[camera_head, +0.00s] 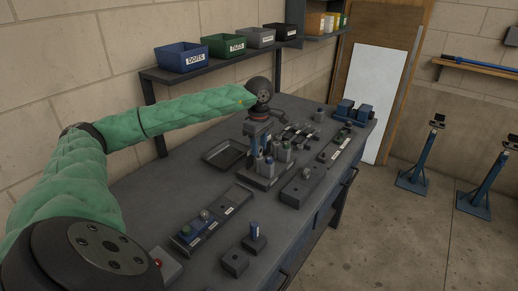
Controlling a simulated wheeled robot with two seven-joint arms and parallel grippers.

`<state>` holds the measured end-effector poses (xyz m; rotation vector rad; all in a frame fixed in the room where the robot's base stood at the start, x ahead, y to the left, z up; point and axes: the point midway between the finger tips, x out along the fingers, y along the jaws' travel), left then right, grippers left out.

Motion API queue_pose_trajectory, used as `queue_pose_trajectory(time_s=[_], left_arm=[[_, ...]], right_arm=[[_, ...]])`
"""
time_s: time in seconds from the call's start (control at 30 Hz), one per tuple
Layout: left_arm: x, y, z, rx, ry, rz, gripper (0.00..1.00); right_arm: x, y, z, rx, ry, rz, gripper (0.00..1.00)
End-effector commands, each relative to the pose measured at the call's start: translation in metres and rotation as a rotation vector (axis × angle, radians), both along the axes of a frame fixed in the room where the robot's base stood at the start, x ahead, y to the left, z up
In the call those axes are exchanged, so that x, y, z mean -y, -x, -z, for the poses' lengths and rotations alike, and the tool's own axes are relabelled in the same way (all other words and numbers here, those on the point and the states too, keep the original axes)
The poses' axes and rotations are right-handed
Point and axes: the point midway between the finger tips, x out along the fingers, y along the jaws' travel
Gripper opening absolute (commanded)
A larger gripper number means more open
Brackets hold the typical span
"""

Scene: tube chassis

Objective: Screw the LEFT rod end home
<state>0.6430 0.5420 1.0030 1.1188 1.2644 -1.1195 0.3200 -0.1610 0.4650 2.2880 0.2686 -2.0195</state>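My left arm, in a green quilted sleeve, reaches across the dark workbench (150,200) from the left. My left gripper (256,146) points down over a dark block (268,178) holding several upright grey cylinders. Its fingers are small and overlap the block and cylinders, so I cannot tell whether they are open or shut, or on what. I cannot pick out the left rod end for certain at this size. My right gripper is out of view.
A shallow black tray (224,154) lies left of the block. Labelled fixtures stand in front (211,219) and to the right (303,187). Small blocks (235,262) sit near the front edge. Bins (181,58) line a wall shelf. Blue stands (419,165) are on the floor at right.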

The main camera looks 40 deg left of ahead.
Motion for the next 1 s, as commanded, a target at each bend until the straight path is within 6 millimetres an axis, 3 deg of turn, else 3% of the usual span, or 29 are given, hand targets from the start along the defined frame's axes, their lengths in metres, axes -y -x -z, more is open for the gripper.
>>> queue_pose_trajectory(time_s=[0.17, 0.37, 0.57, 1.0], left_arm=[[0.0000, 0.0000, -0.0006, 0.000, 0.000, 0.002, 0.36], [0.0000, 0.0000, -0.0004, 0.000, 0.000, 0.001, 0.01], [0.0001, -0.0001, 0.0005, 0.000, 0.000, -0.063, 0.00], [0.0001, 0.0000, -0.0001, 0.000, 0.000, -0.440, 0.00]], right_arm=[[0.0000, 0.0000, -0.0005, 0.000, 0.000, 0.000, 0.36], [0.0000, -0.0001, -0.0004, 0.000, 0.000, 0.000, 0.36], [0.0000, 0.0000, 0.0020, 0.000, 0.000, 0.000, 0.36], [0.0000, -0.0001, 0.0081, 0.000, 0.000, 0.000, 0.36]])
